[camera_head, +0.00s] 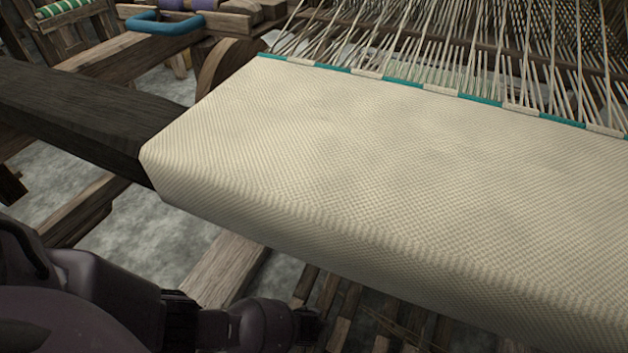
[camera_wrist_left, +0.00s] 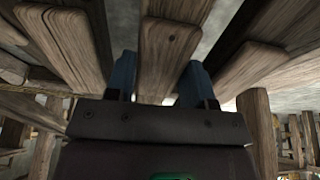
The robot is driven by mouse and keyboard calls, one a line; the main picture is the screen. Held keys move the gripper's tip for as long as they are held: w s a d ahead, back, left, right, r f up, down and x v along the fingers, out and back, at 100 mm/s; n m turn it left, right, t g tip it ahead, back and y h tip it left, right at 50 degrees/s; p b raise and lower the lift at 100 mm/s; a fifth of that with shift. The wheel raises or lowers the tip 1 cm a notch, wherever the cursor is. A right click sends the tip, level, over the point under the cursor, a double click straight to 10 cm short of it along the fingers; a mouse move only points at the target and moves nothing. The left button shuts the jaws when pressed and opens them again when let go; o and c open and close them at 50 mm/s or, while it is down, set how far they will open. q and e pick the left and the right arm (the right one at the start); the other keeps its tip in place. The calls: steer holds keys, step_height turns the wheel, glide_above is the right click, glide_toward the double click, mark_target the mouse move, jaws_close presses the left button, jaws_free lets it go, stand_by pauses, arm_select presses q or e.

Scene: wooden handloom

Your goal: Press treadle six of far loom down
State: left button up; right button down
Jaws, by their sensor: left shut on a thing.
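In the left wrist view my left gripper (camera_wrist_left: 160,76) has its two blue-grey fingers on either side of a worn wooden treadle (camera_wrist_left: 170,42) and is shut on it. More treadles lie alongside, one on the left (camera_wrist_left: 66,42) and one on the right (camera_wrist_left: 252,66). I cannot tell their numbers. In the head view my left arm reaches in low at the left, under the cloth beam, and its fingers cannot be made out there. Part of the row of treadles (camera_head: 345,308) shows below the cloth. My right gripper is not in view.
Cream woven cloth (camera_head: 400,170) wraps over the loom's front beam and hangs above the treadles. A dark beam end (camera_head: 80,115) juts left. Warp threads (camera_head: 480,50) rise behind. Wooden frame rails (camera_head: 228,268) cross the grey floor. A blue handle-like piece (camera_head: 165,22) lies at upper left.

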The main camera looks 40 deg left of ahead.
arm_select(q)
steer(key=shift+w+a+f+g, duration=0.1)
steer(key=shift+f+g, duration=0.15)
steer(key=shift+f, duration=0.25)
steer(key=shift+w+a+f+g, duration=0.1)
steer(key=shift+f+g, duration=0.15)
steer(key=shift+f, duration=0.25)
steer(key=shift+w+f, duration=0.1)
steer(key=shift+f, duration=0.2)
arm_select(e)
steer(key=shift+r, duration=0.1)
arm_select(q)
steer(key=o, duration=1.2)
steer(key=shift+d, duration=0.1)
steer(key=shift+r, duration=0.2)
